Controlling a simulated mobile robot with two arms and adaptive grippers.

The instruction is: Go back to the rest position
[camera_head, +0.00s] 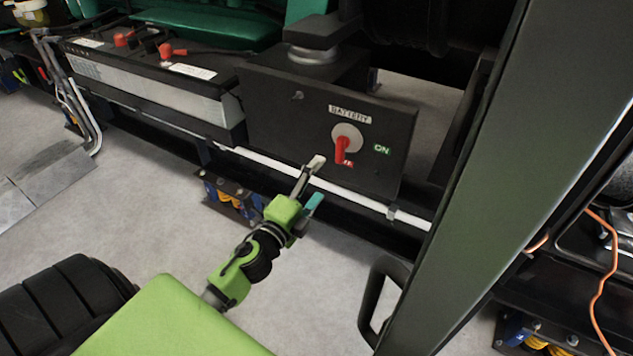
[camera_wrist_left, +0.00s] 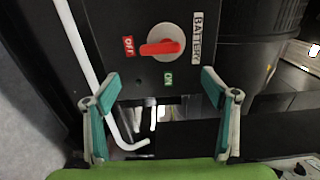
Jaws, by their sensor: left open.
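My left gripper (camera_head: 312,182) is open and empty in the head view, just in front of and below the battery switch panel. In the left wrist view its two teal-padded fingers (camera_wrist_left: 160,92) stand wide apart. The red battery switch handle (camera_head: 341,151) sits on a round grey plate, apart from the fingers. In the head view the handle points down, towards the red label and away from the green ON label (camera_head: 382,149). The handle also shows in the left wrist view (camera_wrist_left: 158,48), pointing at the red OFF label (camera_wrist_left: 128,46). My right gripper is not in view.
A white pipe (camera_head: 345,192) runs along the frame below the panel. Batteries (camera_head: 150,85) with red terminal caps stand at the left. A large dark post (camera_head: 510,170) with a black handle (camera_head: 372,300) crosses the right side. Grey floor (camera_head: 150,215) is clear at the left.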

